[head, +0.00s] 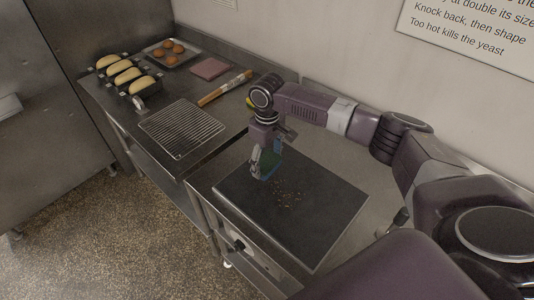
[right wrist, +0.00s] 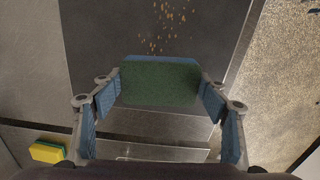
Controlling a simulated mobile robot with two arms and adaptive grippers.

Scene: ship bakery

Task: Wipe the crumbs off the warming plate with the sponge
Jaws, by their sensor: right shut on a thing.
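The dark warming plate (head: 325,217) lies on the counter, with brown crumbs (head: 288,197) scattered near its middle. My right gripper (head: 266,170) is over the plate's far-left part, pointing down. It is shut on a sponge with a green face and a blue edge (right wrist: 160,85), which spans between its fingers in the right wrist view. The crumbs (right wrist: 166,28) lie beyond the sponge there, apart from it. I cannot tell whether the sponge touches the plate. My left gripper is not in view.
A second, yellow and green sponge (right wrist: 47,152) lies off the plate. On the left counter are a wire rack (head: 182,128), a rolling pin (head: 225,88), a pink folded cloth (head: 210,68), loaves in tins (head: 122,75) and a tray of buns (head: 150,54).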

